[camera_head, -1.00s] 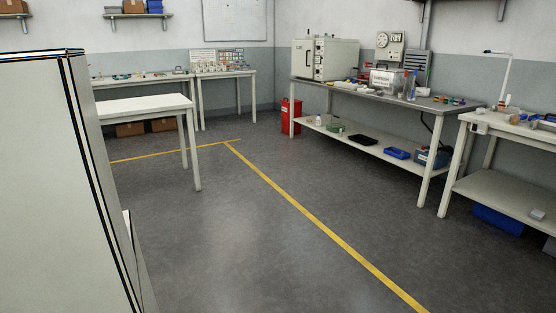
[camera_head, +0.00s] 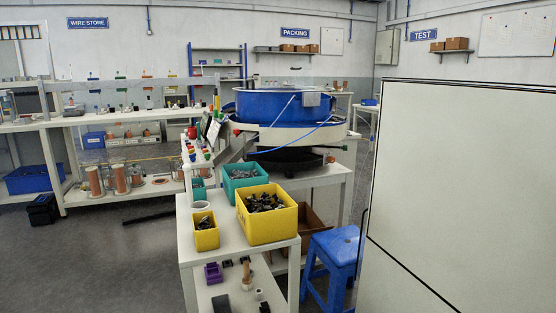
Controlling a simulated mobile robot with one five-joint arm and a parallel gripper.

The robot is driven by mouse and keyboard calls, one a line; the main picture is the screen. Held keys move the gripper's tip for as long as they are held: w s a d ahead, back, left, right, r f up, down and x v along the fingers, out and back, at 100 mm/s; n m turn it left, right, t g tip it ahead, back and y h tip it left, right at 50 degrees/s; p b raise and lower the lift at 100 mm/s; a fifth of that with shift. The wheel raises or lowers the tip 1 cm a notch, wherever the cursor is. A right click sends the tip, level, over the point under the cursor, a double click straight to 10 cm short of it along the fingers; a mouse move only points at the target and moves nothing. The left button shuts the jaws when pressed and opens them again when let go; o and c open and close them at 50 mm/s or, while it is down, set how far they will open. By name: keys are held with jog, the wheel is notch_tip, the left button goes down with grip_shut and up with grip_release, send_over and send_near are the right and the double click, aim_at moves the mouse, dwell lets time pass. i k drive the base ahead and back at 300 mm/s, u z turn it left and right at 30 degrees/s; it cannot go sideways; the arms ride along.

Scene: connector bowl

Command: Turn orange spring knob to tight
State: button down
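I cannot make out an orange spring knob in the head view; small coloured parts beside the bowl feeder are too small to tell apart. The blue bowl feeder (camera_head: 262,108) stands on a pale round base on a white bench in the middle of the view. A thin blue hose crosses its front. A panel with small coloured buttons (camera_head: 200,153) is at its left. My gripper is not in view.
A white table (camera_head: 192,236) in front of the feeder holds a large yellow bin (camera_head: 268,228), a small yellow bin (camera_head: 206,239) and a teal bin (camera_head: 245,185). A blue stool (camera_head: 333,262) stands right of it. A tall white panel (camera_head: 462,180) blocks the right. Floor (camera_head: 110,265) is open at left.

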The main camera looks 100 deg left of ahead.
aim_at(331, 159)
jog(key=z, duration=0.45)
jog(key=k, duration=0.15)
jog(key=u, duration=2.35)
jog(key=k, duration=0.15)
jog(key=u, duration=1.2)
jog(key=k, duration=0.6)
jog(key=z, duration=0.3)
jog(key=i, duration=1.65)
jog(key=u, duration=0.25)
